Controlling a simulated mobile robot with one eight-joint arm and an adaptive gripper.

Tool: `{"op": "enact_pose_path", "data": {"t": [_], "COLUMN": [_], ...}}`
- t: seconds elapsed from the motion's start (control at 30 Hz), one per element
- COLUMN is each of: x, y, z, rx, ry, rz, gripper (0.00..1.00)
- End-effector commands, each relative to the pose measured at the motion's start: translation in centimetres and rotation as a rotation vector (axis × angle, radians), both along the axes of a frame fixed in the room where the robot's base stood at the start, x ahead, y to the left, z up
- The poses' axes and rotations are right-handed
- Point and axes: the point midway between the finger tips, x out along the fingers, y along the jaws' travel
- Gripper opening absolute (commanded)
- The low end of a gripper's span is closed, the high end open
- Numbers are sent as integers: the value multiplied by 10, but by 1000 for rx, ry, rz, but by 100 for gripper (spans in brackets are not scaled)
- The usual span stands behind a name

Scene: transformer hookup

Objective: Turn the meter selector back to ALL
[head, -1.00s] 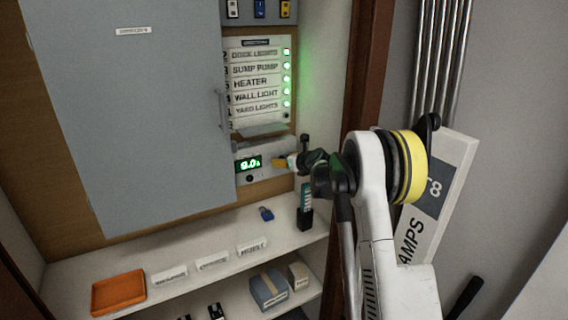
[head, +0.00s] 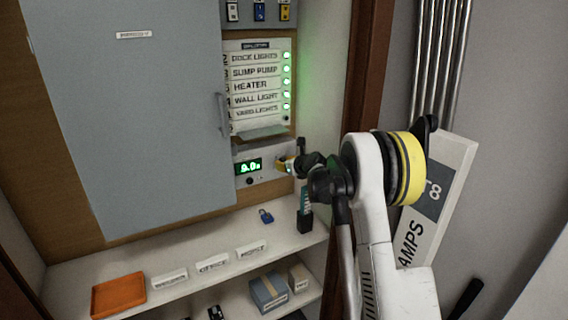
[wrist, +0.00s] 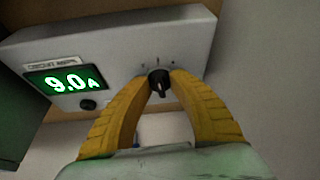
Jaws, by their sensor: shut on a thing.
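The meter box (head: 258,168) is a pale unit mounted below the list of circuit labels. Its green display (wrist: 66,82) reads 9.0A in the wrist view. The meter selector (wrist: 159,84) is a small black knob on the right part of the box face, with small marks above it that are too small to read. My gripper (wrist: 160,76) has yellow fingers closed on the knob from both sides. In the head view my gripper (head: 286,165) is at the box's right end, and the knob is hidden there.
A grey cabinet door (head: 135,110) with a handle is left of the meter box. A row of lit green lamps (head: 287,80) is above. The shelf (head: 215,245) below holds an orange tray (head: 118,294), label blocks and a blue padlock (head: 265,215). A dark door frame stands to the right.

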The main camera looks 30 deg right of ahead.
Motion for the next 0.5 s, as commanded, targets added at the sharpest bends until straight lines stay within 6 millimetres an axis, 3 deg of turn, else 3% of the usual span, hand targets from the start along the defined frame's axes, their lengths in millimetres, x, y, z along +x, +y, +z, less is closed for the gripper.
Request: {"op": "enact_pose_path", "data": {"t": [0.5], "x": [1], "y": [4], "z": [0], "rx": [-453], "ry": [-19], "rz": [1], "gripper": [0]}}
